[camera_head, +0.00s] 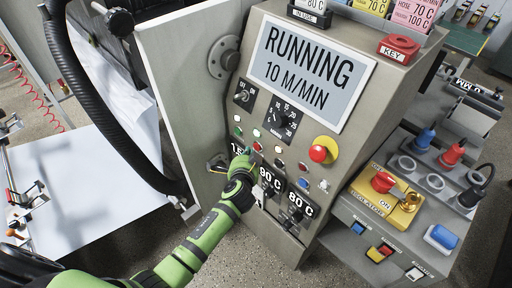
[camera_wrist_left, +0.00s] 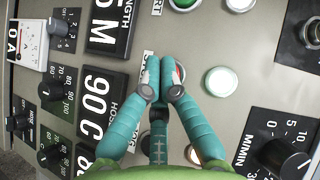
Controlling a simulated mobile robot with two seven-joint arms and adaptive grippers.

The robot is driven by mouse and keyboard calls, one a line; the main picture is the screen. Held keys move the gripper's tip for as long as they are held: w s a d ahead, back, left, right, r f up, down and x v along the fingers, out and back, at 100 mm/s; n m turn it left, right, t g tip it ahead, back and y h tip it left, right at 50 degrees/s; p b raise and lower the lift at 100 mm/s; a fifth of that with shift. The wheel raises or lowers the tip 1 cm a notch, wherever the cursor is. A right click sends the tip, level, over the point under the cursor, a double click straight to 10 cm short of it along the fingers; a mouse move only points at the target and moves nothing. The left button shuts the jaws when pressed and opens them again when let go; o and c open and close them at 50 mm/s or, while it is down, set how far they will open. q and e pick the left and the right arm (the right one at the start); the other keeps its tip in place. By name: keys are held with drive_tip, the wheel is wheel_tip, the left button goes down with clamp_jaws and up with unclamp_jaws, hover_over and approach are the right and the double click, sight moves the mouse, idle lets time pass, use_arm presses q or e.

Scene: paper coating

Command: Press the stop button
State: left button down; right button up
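The stop button is a small red button (camera_head: 257,147) on the grey control panel, with a red edge (camera_wrist_left: 181,72) showing beside my fingertips in the left wrist view. Its label is mostly covered by my fingers. My left gripper (camera_head: 247,158), green with teal fingers, is right at this button. In the left wrist view its fingertips (camera_wrist_left: 160,62) are drawn together with nothing held, overlapping the button's left part. I cannot tell whether they touch it. A green button (camera_head: 238,131) sits above and left of the red one. My right gripper is not in view.
The display (camera_head: 311,72) reads RUNNING 10 M/MIN. A red mushroom button (camera_head: 319,153) on a yellow base is to the right. A black hose (camera_head: 100,110) hangs at left. Black dials (camera_wrist_left: 277,158) and temperature displays (camera_wrist_left: 97,100) surround the gripper.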

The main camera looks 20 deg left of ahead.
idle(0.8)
use_arm(q)
drive_tip(key=shift+w+d, duration=0.25)
drive_tip(key=shift+w, duration=0.15)
drive_tip(key=shift+w+d+b, duration=0.15)
drive_tip(key=shift+w+b, duration=0.1)
drive_tip(key=shift+b, duration=0.05)
idle(0.6)
idle(0.3)
drive_tip(key=shift+s+a+p, duration=0.4)
drive_tip(key=shift+s, duration=0.25)
drive_tip(key=shift+s+a+p, duration=0.3)
drive_tip(key=shift+s+a, duration=0.1)
drive_tip(key=shift+s, duration=0.3)
drive_tip(key=shift+s+a+p, duration=0.35)
drive_tip(key=shift+s+a, duration=0.1)
drive_tip(key=shift+s, duration=0.3)
drive_tip(key=shift+s+a+p, duration=0.3)
drive_tip(key=shift+s+a, duration=0.1)
drive_tip(key=shift+s, duration=0.3)
